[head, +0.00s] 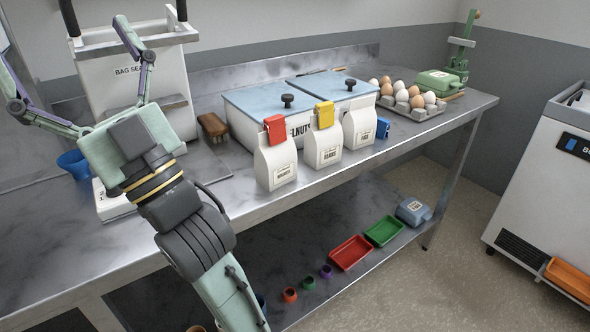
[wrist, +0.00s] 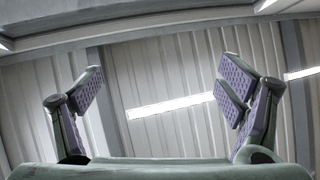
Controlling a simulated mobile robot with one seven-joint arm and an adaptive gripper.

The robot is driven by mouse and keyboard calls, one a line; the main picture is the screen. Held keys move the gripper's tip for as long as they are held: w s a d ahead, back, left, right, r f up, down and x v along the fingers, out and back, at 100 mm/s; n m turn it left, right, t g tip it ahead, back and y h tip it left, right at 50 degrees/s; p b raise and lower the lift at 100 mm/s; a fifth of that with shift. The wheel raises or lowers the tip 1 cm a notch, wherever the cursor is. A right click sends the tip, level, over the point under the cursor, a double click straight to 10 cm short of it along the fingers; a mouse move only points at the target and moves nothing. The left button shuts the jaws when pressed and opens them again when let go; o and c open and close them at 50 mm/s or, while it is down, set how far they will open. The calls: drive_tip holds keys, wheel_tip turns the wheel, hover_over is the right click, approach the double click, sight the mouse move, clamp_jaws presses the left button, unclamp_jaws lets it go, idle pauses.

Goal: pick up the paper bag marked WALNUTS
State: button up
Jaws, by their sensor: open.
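Three white paper bags stand upright in a row along the bench's front edge. The leftmost bag (head: 275,164), with a red clip (head: 275,130) on its folded top, has a small label that appears to read WALNUTS. My gripper (head: 62,35) is raised at the left of the head view, well to the left of this bag, with its fingers pointing up and spread. In the wrist view my gripper (wrist: 161,88) is open and empty, and only ceiling panels and lights show behind it. No bag is in the wrist view.
The middle bag (head: 323,146) has a yellow clip, and the right bag (head: 359,126) stands close beside it. Lidded bins (head: 255,103) are right behind them. A brush (head: 214,126), bag sealer (head: 138,80) and egg tray (head: 420,112) share the bench. Trays (head: 351,253) lie on the lower shelf.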

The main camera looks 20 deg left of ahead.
drive_tip(key=w+d+f+m+t+h+b, duration=0.1)
drive_tip(key=w+d+f+m+t+h, duration=0.2)
drive_tip(key=w, duration=0.4)
drive_tip(key=w+d+f+m+t+h+b, duration=0.1)
drive_tip(key=w+f+m+t+h, duration=0.2)
drive_tip(key=w+f, duration=0.35)
drive_tip(key=m+g+h+b, duration=0.1)
drive_tip(key=g+h+b, duration=0.2)
drive_tip(key=h, duration=0.4)
approach(283, 162)
drive_tip(key=x, duration=0.2)
drive_tip(key=p+x, duration=0.2)
drive_tip(key=x, duration=0.8)
drive_tip(key=shift+w+a+f, duration=0.15)
drive_tip(key=shift+w+a, duration=0.05)
drive_tip(key=shift+c, duration=0.5)
drive_tip(key=c, duration=1.3)
drive_tip(key=shift+c, duration=0.6)
